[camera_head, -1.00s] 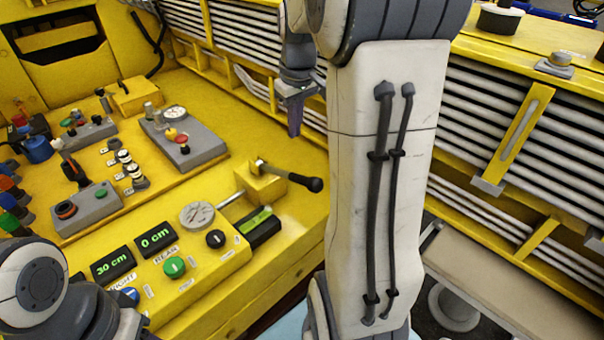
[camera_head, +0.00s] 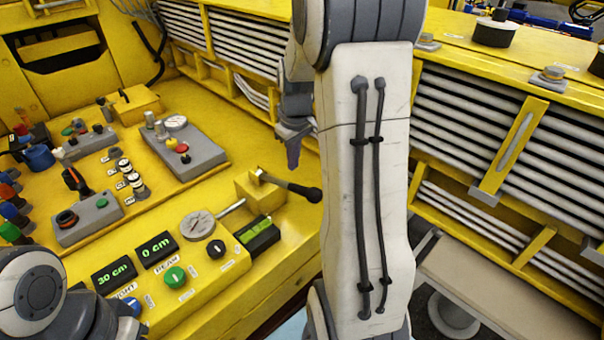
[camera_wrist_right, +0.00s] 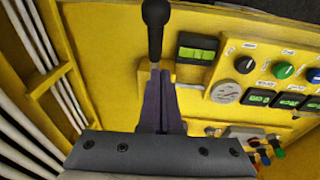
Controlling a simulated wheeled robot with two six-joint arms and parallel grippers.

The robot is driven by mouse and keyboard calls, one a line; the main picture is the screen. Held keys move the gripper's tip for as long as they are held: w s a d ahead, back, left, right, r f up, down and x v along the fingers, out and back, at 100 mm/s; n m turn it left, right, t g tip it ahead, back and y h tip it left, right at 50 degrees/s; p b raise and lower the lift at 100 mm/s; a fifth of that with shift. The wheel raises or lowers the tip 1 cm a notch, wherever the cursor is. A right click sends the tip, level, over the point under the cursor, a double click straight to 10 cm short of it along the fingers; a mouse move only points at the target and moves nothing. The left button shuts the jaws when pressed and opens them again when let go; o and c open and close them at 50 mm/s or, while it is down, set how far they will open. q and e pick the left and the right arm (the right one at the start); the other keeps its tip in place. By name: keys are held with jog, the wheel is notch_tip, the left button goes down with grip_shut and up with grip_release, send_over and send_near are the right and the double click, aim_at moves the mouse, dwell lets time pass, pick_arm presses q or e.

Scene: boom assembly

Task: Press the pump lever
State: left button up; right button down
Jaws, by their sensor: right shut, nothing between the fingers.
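The pump lever (camera_head: 290,188) is a dark rod with a thick black grip, reaching out to the right from a yellow block on the console. Its black grip also shows at the top of the right wrist view (camera_wrist_right: 156,28). My right gripper (camera_head: 293,158) is shut and empty, its purple-grey fingers pointing down just above the lever in the head view. In the right wrist view the shut fingers (camera_wrist_right: 160,95) line up with the lever and cover its lower part. I cannot tell whether they touch it. My left gripper is out of view; only part of my left arm shows.
A round gauge (camera_head: 198,225), a green-barred indicator (camera_head: 257,236) and a green knob (camera_head: 174,277) sit beside the lever. Displays read 30 cm and 0 cm. A grey button box (camera_head: 186,150) stands further left. White-slatted yellow panels border the right.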

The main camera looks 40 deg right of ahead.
aim_at(298, 188)
jog(key=f, duration=0.1)
jog(key=f+p, duration=0.1)
jog(key=f, duration=0.1)
jog(key=f+p, duration=0.1)
jog(key=f, duration=0.1)
jog(key=shift+s+d+f, duration=0.15)
jog(key=shift+s+d, duration=0.2)
jog(key=shift+d, duration=0.05)
jog(key=shift+s+d+f, duration=0.1)
jog(key=shift+f, duration=0.45)
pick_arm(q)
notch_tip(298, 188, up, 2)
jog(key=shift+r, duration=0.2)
